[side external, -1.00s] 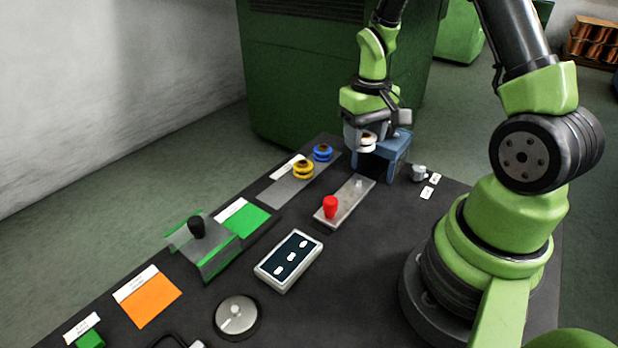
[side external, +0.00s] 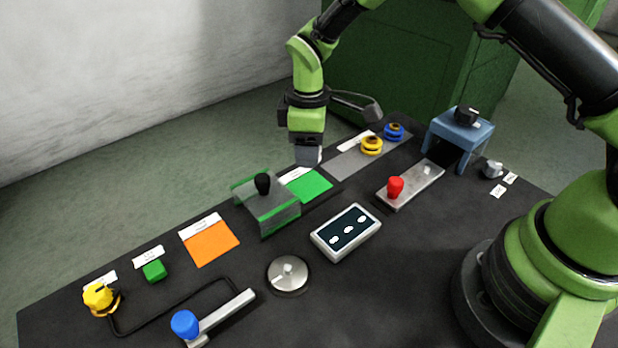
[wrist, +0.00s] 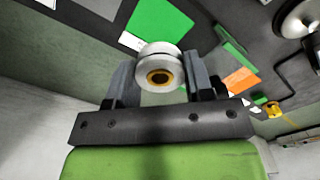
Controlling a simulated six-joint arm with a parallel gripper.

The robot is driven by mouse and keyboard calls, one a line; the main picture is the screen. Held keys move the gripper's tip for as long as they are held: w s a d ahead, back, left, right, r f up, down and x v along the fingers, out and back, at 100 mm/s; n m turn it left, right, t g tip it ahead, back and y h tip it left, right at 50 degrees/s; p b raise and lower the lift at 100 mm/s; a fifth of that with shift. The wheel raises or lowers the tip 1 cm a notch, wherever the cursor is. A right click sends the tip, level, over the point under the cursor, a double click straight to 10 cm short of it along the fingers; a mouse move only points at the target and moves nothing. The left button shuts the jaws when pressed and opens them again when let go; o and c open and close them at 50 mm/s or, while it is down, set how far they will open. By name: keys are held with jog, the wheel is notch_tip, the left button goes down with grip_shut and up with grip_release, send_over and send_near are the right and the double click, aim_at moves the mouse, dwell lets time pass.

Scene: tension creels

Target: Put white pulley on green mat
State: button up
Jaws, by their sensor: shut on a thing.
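The white pulley (wrist: 158,58), with a brass-coloured centre, is between my gripper's fingers in the wrist view. My gripper (side external: 308,156) is shut on it and points down near the back edge of the table. In the side view the fingers hide the pulley. The green mat (side external: 306,185) lies flat on the table, just below and in front of my gripper in that view. It also shows in the wrist view (wrist: 158,22), beyond the pulley. The mat's surface looks bare. The pulley appears above the table, apart from the mat; the exact height is hard to tell.
A clear cover with green edges and a black knob (side external: 263,184) stands left of the mat. A yellow pulley (side external: 371,146) and a blue pulley (side external: 394,132) sit on a grey strip to its right. A blue stand (side external: 461,128) and an orange mat (side external: 209,243) are farther off.

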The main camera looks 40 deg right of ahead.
aim_at(309, 186)
notch_tip(309, 186, down, 7)
jog(key=shift+r, duration=0.1)
jog(key=shift+f, duration=0.25)
jog(key=o, duration=0.9)
jog(key=shift+r, duration=0.15)
